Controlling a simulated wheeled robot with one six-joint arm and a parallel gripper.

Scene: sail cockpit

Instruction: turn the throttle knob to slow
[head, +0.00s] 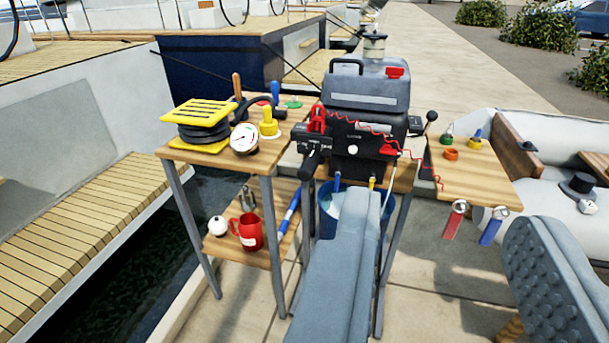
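The outboard motor (366,92) stands upright in the middle, with a grey cowl and black lower body. A black tiller part (320,140) with white markings sticks out at its front left. A short black grip (312,162) at its end looks like the throttle knob; its setting is too small to read. My gripper (447,203) shows as two grey fingers, the left one in front of the motor's stand and the right one at the lower right. They are wide apart with nothing held between them. Both are apart from the knob.
A red coiled cord (428,166) hangs at the motor's right. A right shelf (478,182) carries small caps. A blue bucket (327,215) stands below. Water lies left, an inflatable boat (555,130) right.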

